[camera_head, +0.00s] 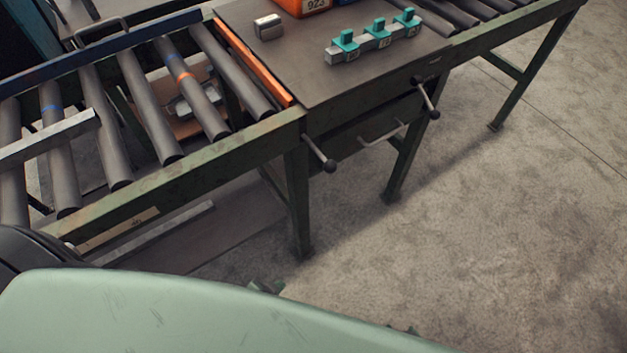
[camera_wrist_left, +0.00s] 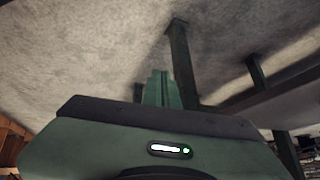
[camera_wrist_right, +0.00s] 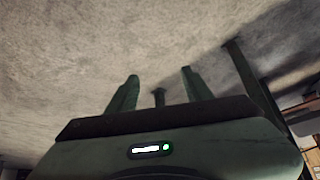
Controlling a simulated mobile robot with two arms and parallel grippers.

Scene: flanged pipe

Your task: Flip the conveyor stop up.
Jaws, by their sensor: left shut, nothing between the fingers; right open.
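An orange bar (camera_head: 252,60), which looks like the conveyor stop, lies across the end of the left roller conveyor (camera_head: 180,153), along the edge of the grey table (camera_head: 310,70). A lever with a dark ball knob (camera_head: 329,165) sticks out of the frame near its front end. My left gripper (camera_head: 267,287) barely shows past my pale green body, below the conveyor legs and well away from the bar. In the left wrist view its fingers (camera_wrist_left: 162,90) are together and empty. My right gripper (camera_wrist_right: 159,82) is open and empty over the floor in the right wrist view.
A second ball-knob lever (camera_head: 427,98) and a drawer handle (camera_head: 382,134) stick out of the table front. A teal-and-grey block rack (camera_head: 375,38), a small metal block (camera_head: 268,27) and an orange bin (camera_head: 305,6) stand on the table. Floor at right is clear.

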